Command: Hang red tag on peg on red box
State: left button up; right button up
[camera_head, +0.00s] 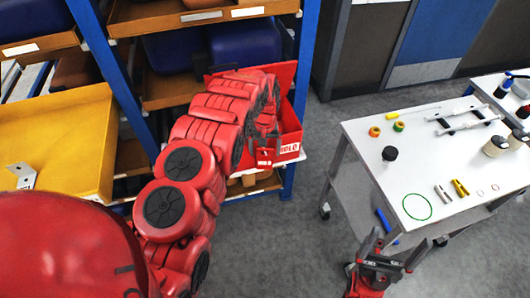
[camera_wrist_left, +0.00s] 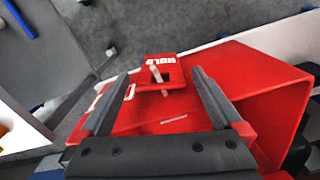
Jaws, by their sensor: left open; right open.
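The red box (camera_head: 290,118) sits on the shelf, with a white label on its front. The red tag (camera_wrist_left: 175,78) with white HOLD lettering is at the box's front, and it also shows in the head view (camera_head: 264,158). A pale peg (camera_wrist_left: 155,73) shows at the tag's middle and appears to pass through it; the exact fit is too small to tell. My left gripper (camera_wrist_left: 162,80) is open, its fingers on either side of the tag, apart from it. In the head view arm parts partly hide it. My right gripper (camera_head: 377,243) is open and empty beside the white table.
A white table (camera_head: 360,130) at right holds a black-capped jar (camera_head: 389,154), a green ring (camera_head: 417,207), rings, bottles and a metal frame. Blue shelf posts (camera_head: 110,75) and a yellow bin (camera_head: 70,135) stand at left. Grey floor lies clear between.

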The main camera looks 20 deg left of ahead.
pick_arm(q)
notch_tip(320, 180, up, 10)
jog(key=shift+w+f+p, duration=0.1)
jog(key=shift+p, duration=1)
notch_tip(320, 180, up, 5)
jog(key=p, duration=0.5)
jog(key=shift+f, duration=0.1)
